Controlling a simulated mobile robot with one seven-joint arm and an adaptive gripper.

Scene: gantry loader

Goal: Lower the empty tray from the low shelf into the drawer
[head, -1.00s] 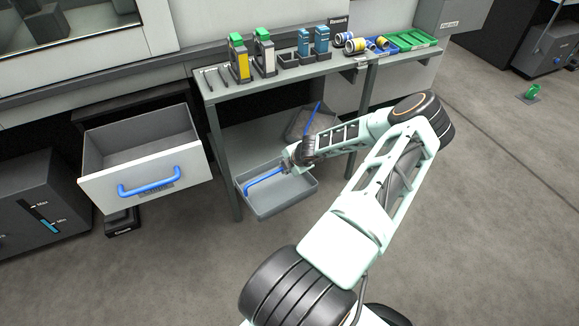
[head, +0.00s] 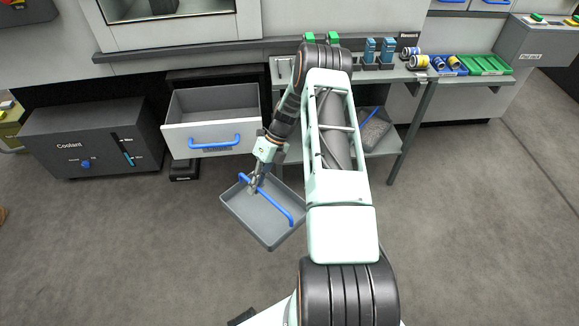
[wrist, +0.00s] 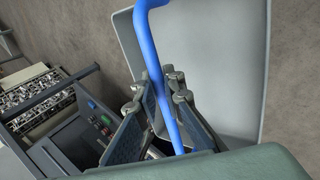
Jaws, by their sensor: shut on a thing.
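The empty grey tray (head: 258,222) hangs in the air in front of the open drawer, turned at an angle. A blue bar handle (head: 279,207) spans it. My gripper (head: 255,186) is shut on that handle near its upper left end. The wrist view also shows the blue handle (wrist: 146,38) between the fingers, with the bare tray floor (wrist: 208,60) beyond. The drawer (head: 212,138) is pulled out, with a white front and blue handle. Its visible inside looks empty. It lies behind and to the left of the tray. My arm hides part of the low shelf (head: 384,143).
Another tray (head: 372,134) with a blue handle and dark contents stands on the low shelf. The bench (head: 397,76) above holds bottles, spools and green bins. A dark coolant box (head: 95,140) stands left of the drawer. The floor in front is clear.

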